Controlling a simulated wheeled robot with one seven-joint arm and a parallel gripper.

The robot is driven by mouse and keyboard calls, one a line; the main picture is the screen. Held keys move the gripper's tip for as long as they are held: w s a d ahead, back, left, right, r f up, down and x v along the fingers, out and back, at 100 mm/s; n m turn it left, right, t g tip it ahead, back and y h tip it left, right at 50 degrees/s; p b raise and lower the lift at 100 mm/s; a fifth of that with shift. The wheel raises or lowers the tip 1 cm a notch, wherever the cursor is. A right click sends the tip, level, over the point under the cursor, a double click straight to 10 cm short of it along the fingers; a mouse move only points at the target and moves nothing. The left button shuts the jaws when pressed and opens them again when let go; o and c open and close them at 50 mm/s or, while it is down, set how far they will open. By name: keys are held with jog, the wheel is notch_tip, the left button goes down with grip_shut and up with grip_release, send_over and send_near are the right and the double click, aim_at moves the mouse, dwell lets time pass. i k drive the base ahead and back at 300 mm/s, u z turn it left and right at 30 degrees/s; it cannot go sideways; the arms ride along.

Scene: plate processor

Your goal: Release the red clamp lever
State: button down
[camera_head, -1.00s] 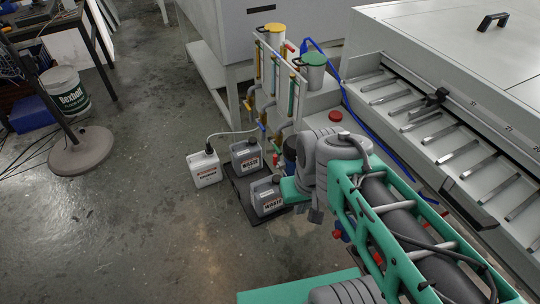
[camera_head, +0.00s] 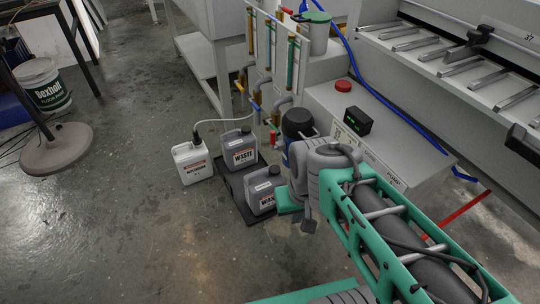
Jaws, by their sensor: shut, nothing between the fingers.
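A small red piece (camera_head: 272,137) shows low on the pipework, left of a dark-topped canister (camera_head: 298,123). It may be the red clamp lever, but it is too small to tell. My gripper (camera_head: 308,224) points down in front of the canister, to the right of the grey waste jugs. It is below and right of the red piece in the picture and apart from it. It looks shut and empty. My wrist and forearm hide the canister's lower part and the area behind it.
Two grey waste jugs (camera_head: 239,150) and (camera_head: 262,190) stand on a black tray (camera_head: 233,194), beside a white jug (camera_head: 193,162). A pump box (camera_head: 385,150) with a red button (camera_head: 343,86) stands at right.

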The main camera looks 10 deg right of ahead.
aim_at(272, 147)
jog(key=u, duration=0.55)
jog(key=k, duration=0.65)
jog(key=u, duration=0.75)
jog(key=i, duration=1.4)
jog(key=z, duration=0.4)
